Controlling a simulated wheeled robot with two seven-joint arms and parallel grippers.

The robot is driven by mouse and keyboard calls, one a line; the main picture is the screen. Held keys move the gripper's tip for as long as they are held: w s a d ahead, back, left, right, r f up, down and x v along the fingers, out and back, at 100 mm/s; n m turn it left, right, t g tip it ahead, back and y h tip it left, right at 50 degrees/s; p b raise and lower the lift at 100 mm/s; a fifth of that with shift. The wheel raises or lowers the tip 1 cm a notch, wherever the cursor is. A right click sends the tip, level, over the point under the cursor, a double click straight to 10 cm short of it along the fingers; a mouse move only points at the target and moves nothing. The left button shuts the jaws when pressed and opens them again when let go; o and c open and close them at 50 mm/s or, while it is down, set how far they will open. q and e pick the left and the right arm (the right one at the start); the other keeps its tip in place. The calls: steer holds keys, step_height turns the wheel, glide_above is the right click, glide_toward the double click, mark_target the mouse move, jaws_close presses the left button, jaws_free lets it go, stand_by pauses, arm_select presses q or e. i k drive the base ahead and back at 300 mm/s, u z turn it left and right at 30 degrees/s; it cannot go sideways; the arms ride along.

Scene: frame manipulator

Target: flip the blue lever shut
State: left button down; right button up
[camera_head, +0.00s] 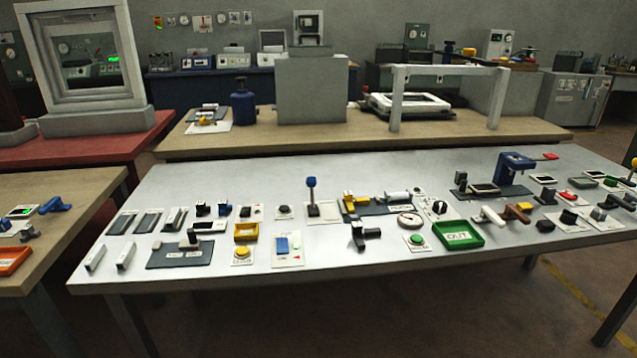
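A blue-topped lever (311,183) stands upright on a white plate (324,211) near the middle of the grey table. A blue, handle-shaped piece (55,205) is on the wooden table at the left. A blue bracket-like device (515,163) with a red-tipped arm stands on a dark plate at the back right of the grey table. I cannot tell for sure which of these is the task's lever; the upright one looks most like a lever. Neither of my grippers is in view.
The grey table (200,177) holds many small devices, including a yellow tray (246,232), a green OUT tray (458,235), a dial (410,220) and a dark clamp-like piece (362,235). Its back left surface is clear. A wooden bench (300,136) stands behind it.

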mark_target(312, 181)
steer(key=z, duration=0.35)
steer(key=i, duration=1.4)
steer(key=u, duration=0.5)
steer(key=k, duration=0.9)
steer(key=z, duration=0.05)
steer(key=i, duration=0.9)
